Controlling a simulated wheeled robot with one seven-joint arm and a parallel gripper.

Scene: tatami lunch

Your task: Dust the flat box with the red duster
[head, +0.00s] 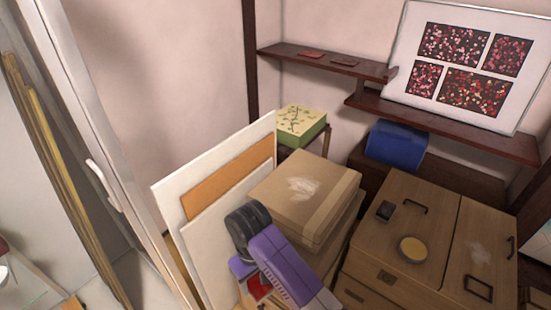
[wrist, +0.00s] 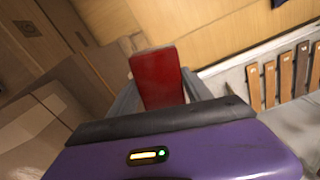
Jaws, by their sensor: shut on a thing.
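The red duster (wrist: 160,80) stands between the grey fingers of my gripper (wrist: 157,92) in the wrist view, and the fingers are shut on it. In the head view, a bit of the red duster (head: 260,288) shows at the lower middle, beside my purple wrist. My arm hides most of the gripper there. A flat tan cardboard box (head: 333,190) with a whitish dusty patch on its lid lies on top of a stack of boxes, up and right of my gripper. The duster is apart from that lid.
White and orange boards (head: 228,180) lean left of the boxes. A green patterned box (head: 301,125) and a blue container (head: 396,144) stand behind. Several wooden slats (wrist: 286,78) show in the wrist view.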

